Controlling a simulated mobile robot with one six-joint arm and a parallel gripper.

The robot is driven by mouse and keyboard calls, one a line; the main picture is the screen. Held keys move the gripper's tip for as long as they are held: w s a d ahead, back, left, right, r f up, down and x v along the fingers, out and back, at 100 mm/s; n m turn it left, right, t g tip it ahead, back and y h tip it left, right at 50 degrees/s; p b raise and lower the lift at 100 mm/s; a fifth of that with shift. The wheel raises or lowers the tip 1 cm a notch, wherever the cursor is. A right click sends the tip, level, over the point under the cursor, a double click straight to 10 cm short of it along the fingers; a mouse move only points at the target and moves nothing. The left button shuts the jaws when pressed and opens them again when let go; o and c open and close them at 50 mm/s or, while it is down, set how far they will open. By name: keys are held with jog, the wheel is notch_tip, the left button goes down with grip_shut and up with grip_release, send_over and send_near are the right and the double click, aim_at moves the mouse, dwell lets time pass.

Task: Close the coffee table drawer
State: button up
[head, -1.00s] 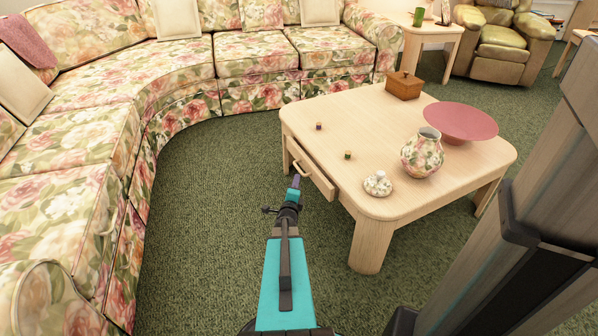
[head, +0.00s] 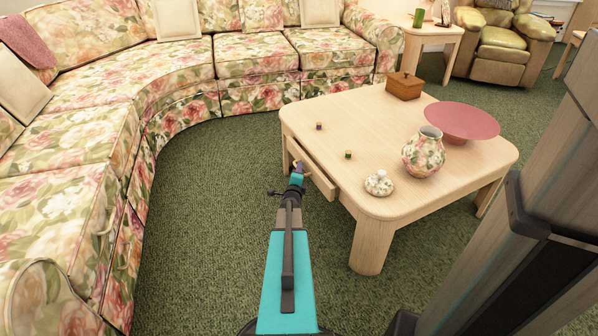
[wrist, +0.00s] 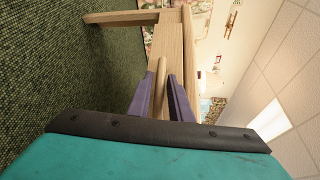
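The coffee table (head: 385,118) is pale wood with rounded corners. Its drawer (head: 321,180) sticks out a little from the table's left side; it also shows in the wrist view (wrist: 166,42). My gripper (head: 298,165) is at the drawer front, and my arm covers part of it in the head view. In the wrist view, my purple fingers (wrist: 163,88) stand apart on either side of the pale wooden drawer handle (wrist: 161,85). A gap shows between the handle and the right finger.
On the table are a wooden box (head: 404,87), a pink bowl (head: 461,120), a floral vase (head: 424,152), a small lidded pot (head: 379,184) and two small cubes. A floral sofa (head: 100,120) curves along the left and back. Green carpet (head: 205,220) is clear between sofa and table.

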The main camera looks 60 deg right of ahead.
jog(key=shift+d, duration=0.25)
grip_shut()
jog(key=shift+w, duration=0.15)
